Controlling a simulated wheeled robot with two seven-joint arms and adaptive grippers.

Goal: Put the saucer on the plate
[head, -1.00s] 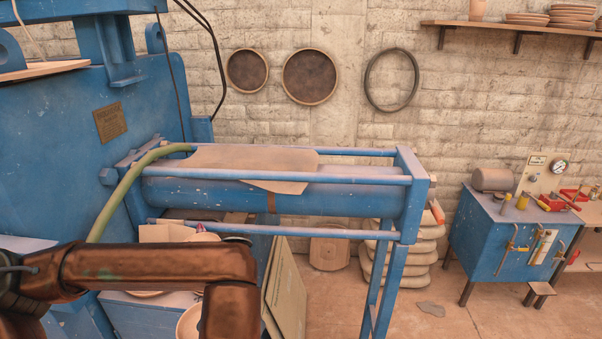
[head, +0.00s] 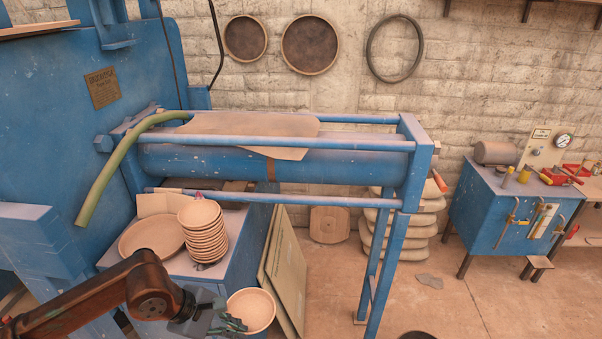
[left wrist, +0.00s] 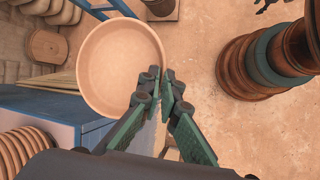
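The saucer (head: 250,309) is a round, pale clay dish. My left gripper (head: 226,326) holds it by its rim, in the air in front of the blue cabinet. In the left wrist view the fingers (left wrist: 161,82) are closed on the rim of the saucer (left wrist: 118,65). The plate (head: 150,238) is a wide, shallow clay dish on the cabinet top, left of and behind the saucer. My arm passes in front of the cabinet below it. A small dark part at the top edge of the left wrist view may be my right gripper (left wrist: 268,5); its state is unclear.
A stack of several clay bowls (head: 203,232) stands on the cabinet right beside the plate. The blue press frame (head: 280,198) runs above and behind them. Boards (head: 283,270) lean at the cabinet's right. A green hose (head: 108,180) hangs at the left.

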